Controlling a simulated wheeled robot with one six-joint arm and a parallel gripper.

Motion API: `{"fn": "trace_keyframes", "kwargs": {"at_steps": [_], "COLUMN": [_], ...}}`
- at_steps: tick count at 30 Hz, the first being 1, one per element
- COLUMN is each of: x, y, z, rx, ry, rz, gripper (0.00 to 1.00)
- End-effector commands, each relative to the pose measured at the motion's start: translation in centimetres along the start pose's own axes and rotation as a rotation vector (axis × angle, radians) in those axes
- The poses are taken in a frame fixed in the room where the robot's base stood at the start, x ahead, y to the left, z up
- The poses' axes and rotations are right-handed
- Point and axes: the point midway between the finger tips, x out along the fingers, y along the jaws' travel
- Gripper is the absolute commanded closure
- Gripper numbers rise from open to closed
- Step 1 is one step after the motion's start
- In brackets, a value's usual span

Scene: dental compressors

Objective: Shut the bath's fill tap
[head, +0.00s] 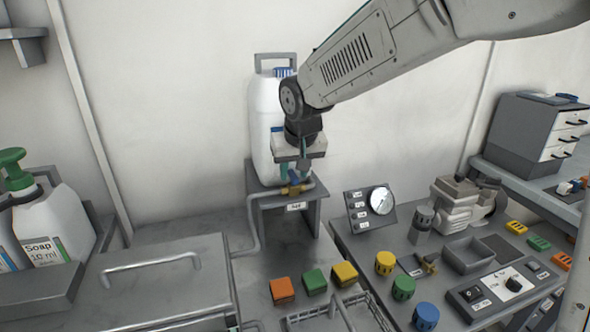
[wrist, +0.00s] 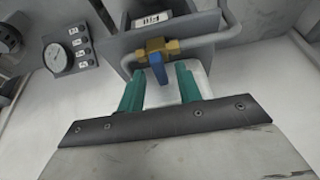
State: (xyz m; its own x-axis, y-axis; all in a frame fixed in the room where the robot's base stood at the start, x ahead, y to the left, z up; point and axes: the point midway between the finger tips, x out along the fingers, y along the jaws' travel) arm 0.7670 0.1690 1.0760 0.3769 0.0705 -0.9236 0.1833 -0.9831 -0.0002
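The fill tap (wrist: 160,47) is a brass valve on a grey pipe, with a blue lever (wrist: 157,70) standing crosswise to the pipe. In the head view the brass tap (head: 291,190) sits at the front of a grey stand (head: 313,193), below a white canister (head: 262,130). My gripper (head: 293,172) is just above the tap. In the wrist view my gripper (wrist: 160,69) has its teal fingers apart, one on each side of the blue lever's end. I cannot tell whether either finger touches the lever. In the head view the lever is largely hidden by my gripper.
A grey lidded unit (head: 160,285) stands at the lower left, beside a soap bottle (head: 55,230). Orange, green and yellow blocks (head: 314,281) and a wire basket (head: 345,315) lie in front of the stand. A gauge panel (head: 370,208) stands to the right.

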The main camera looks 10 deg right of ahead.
Motion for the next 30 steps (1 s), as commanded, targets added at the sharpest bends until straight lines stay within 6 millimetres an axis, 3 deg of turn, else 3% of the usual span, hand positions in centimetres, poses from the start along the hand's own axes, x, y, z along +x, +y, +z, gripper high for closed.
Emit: {"fn": "trace_keyframes", "kwargs": {"at_steps": [7,15,21,30], "x": [-0.7,-5.2,-7.5,-7.8], "y": [0.0,0.0,0.0,0.0], "z": [0.0,0.0,-0.1,0.0], "rx": [0.000,0.000,0.000,0.000], "ry": [0.002,0.003,0.002,-0.001], "rz": [-0.001,-0.001,-0.001,0.000], "gripper": [0.65,0.65,0.65,0.65]}}
